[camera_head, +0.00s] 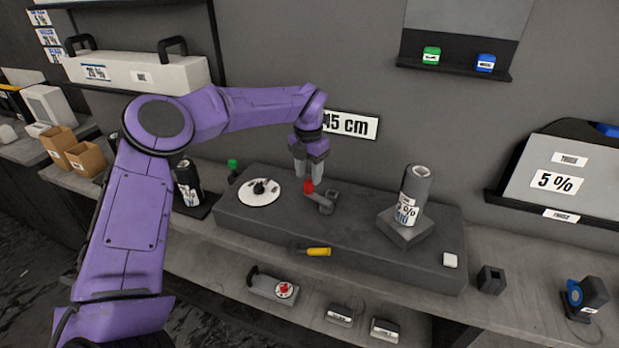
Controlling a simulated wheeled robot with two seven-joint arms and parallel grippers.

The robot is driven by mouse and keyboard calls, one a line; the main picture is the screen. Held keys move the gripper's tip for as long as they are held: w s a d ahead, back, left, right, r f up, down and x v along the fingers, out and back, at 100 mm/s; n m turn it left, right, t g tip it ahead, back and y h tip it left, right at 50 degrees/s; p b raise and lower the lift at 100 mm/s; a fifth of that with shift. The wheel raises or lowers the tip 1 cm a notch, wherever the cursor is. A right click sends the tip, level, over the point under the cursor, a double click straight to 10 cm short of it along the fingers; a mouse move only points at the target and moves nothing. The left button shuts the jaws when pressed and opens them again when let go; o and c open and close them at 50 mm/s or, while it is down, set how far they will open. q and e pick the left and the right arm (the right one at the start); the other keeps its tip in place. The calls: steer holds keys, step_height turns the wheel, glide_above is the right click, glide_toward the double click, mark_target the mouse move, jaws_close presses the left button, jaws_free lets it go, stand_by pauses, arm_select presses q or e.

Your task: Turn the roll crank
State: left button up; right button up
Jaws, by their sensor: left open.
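The crank has a red knob (308,186) and a dark grey arm and block (327,201), mounted on top of a grey bench block (350,233). My left gripper (309,174) points straight down just above the red knob, with its fingers apart. It overlaps the knob's top in the picture, and I cannot tell whether it touches. A dark roll with a white label (415,190) stands upright, slightly tilted, on a grey base (405,229) to the right of the crank. My right gripper is out of view.
A white disc (259,198) with a black knob lies left of the crank. A yellow-handled tool (318,252) is at the block's front. A white box (140,75) is on the wall at upper left. A "45 cm" sign (351,124) hangs behind the gripper.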

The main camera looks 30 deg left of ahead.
mark_target(309, 180)
arm_select(q)
steer(key=f, duration=0.3)
steer(key=shift+w+f, duration=0.2)
steer(key=shift+w, duration=0.05)
steer(key=shift+s, duration=0.15)
steer(key=shift+c, duration=0.3)
jaws_close()
steer(key=shift+a, duration=0.1)
